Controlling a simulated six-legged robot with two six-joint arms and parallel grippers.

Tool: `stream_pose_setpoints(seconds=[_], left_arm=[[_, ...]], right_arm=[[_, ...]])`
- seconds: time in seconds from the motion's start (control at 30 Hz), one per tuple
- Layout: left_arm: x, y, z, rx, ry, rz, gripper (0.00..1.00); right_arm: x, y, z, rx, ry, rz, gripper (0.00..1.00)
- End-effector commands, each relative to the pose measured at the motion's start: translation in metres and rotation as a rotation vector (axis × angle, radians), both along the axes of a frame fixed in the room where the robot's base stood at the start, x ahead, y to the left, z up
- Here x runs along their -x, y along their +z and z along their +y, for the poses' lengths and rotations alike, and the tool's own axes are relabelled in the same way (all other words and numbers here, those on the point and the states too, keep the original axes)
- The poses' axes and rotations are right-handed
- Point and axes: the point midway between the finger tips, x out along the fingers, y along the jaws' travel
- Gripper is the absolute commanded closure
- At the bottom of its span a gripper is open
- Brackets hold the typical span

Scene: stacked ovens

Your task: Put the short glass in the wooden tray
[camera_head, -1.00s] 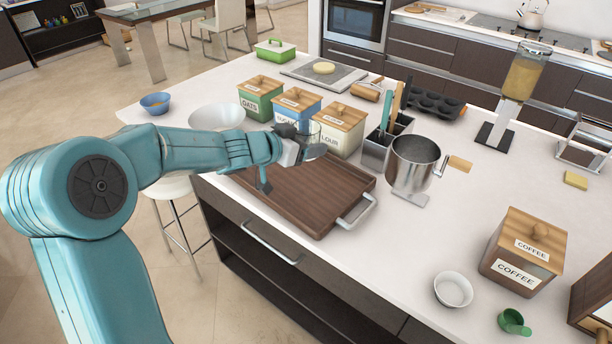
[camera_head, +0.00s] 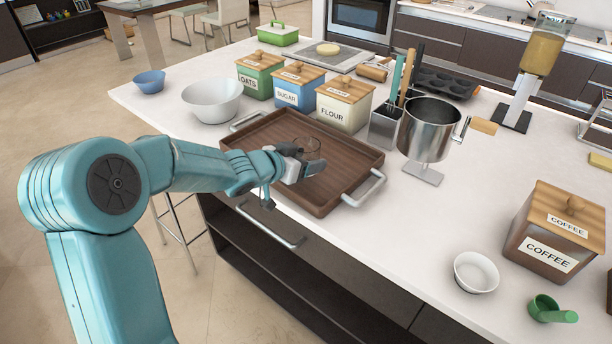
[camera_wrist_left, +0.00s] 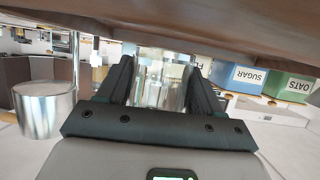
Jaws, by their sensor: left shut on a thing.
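The short glass (camera_head: 308,146) is clear and hard to see in the head view. It also shows in the left wrist view (camera_wrist_left: 162,82), between the two dark fingers. My left gripper (camera_head: 309,163) is shut on it, over the wooden tray (camera_head: 270,133). The tray is brown with a raised rim and metal handles at its ends. In the wrist view, which is upside down, the tray runs along the top, close to the glass's base. I cannot tell whether the glass touches the tray floor. My right gripper is not in view.
Canisters marked oats (camera_head: 258,80), sugar (camera_head: 297,92) and flour (camera_head: 342,110) stand behind the tray. A white bowl (camera_head: 212,102) is to its left. A utensil holder (camera_head: 385,128) and steel pot (camera_head: 428,130) stand to its right. The tray floor looks otherwise empty.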

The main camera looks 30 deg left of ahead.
Motion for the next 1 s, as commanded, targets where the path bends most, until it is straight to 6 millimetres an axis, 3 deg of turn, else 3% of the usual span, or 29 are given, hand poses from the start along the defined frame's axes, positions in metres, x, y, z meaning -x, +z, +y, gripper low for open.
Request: stream_pose_setpoints(seconds=[0.03,0.17,0.57,0.6,0.67,1.0], left_arm=[[0.000,-0.015,0.000,0.002,0.000,0.003,0.75],[-0.001,-0.030,0.000,0.000,-0.001,0.001,0.75],[-0.002,-0.035,0.000,0.000,0.000,0.000,0.75],[-0.002,-0.035,0.000,0.000,0.000,0.001,0.28],[-0.001,-0.034,0.000,0.000,-0.001,0.001,0.09],[-0.001,-0.029,0.000,0.000,0.000,0.001,0.09]], right_arm=[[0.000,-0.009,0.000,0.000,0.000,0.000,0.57],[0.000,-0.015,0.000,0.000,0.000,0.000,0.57],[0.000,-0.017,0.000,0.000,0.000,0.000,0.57],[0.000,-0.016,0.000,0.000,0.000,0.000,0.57],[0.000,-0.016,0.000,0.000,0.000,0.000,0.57],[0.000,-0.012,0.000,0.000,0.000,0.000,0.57]])
